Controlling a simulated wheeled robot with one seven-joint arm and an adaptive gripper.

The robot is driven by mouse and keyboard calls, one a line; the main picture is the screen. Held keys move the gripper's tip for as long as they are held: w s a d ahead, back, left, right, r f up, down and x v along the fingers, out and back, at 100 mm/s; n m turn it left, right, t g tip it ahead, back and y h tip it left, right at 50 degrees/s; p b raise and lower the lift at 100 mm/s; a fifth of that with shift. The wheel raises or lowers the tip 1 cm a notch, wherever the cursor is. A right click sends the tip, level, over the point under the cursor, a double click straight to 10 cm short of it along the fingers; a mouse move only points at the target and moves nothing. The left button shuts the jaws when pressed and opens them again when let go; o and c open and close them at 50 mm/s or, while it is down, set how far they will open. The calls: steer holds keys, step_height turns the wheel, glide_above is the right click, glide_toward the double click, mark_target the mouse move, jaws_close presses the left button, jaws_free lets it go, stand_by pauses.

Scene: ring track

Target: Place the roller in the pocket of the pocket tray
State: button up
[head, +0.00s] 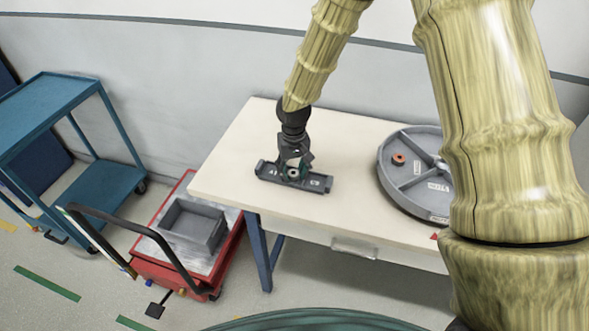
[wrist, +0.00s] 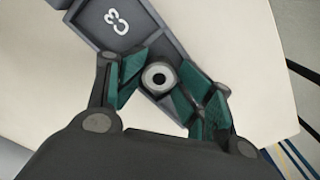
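The pocket tray (head: 267,174) is a long dark grey tray with white markings, lying on the table. In the wrist view the tray (wrist: 93,12) runs diagonally, with "C3" on one compartment. The roller (wrist: 158,77) is a small ring with a pale face and a dark centre. It also shows in the head view (head: 293,173), over the tray's middle part.
A round grey divided tray (head: 384,176) with an orange-brown ring (head: 398,159) stands on the table (head: 232,170) to the right. A red cart (head: 158,273) carrying a grey bin (head: 194,228) stands left of the table, with a blue trolley (head: 60,105) farther left. The table left of the pocket tray is clear.

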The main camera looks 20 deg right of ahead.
mark_target(294, 173)
steer(key=shift+s+f, duration=0.2)
steer(key=shift+f, duration=0.8)
steer(key=shift+r, duration=0.25)
steer(key=shift+r, duration=0.1)
steer(key=shift+w+d+r, duration=0.1)
steer(key=shift+w+r, duration=0.15)
steer(key=shift+r, duration=0.55)
step_height(294, 173, up, 12)
steer(key=shift+f+b, duration=0.1)
steer(key=shift+b, duration=0.95)
